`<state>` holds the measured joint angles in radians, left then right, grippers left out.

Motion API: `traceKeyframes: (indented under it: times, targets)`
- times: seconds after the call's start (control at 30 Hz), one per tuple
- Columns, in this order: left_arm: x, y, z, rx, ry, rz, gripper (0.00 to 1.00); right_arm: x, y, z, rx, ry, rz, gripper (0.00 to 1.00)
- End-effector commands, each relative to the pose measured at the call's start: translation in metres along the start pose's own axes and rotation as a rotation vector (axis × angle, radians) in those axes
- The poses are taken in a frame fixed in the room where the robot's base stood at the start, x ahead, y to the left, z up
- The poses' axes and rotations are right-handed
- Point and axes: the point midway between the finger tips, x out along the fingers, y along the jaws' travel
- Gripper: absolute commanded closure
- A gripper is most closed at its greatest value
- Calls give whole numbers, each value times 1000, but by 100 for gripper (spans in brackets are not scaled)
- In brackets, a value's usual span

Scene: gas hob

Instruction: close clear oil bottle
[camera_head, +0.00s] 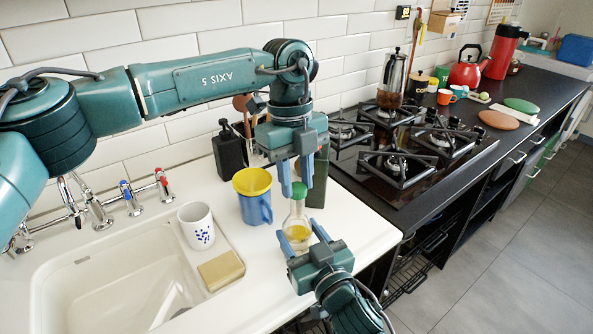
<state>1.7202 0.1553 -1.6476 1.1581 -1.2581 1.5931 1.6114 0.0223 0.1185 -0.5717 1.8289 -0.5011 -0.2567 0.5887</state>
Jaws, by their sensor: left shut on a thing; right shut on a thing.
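The clear oil bottle (296,220) stands upright on the white counter near its right edge, with yellow oil low inside. Its green cap (299,190) sits at the top of the neck. My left gripper (296,184) points down from above, with its blue fingers on either side of the cap, shut on it. My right gripper (304,238) reaches in from the front and is shut on the bottle's lower body, one finger on each side. Its fingers hide part of the bottle's base. I cannot tell whether the cap is fully seated.
A blue mug with a yellow inside (254,204) stands close left of the bottle. A dark green bottle (318,175) is right behind. A white cup (197,226) and a sponge (221,270) sit by the sink (110,285). The gas hob (415,150) is to the right.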

Motion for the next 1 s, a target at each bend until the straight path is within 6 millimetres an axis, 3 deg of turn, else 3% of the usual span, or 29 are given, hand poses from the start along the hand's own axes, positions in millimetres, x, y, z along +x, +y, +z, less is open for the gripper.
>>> traceKeyframes:
  times: [1.0]
  targets:
    - [10,0,2,0,1,0,92,0,0,0,-1,-1,1,87]
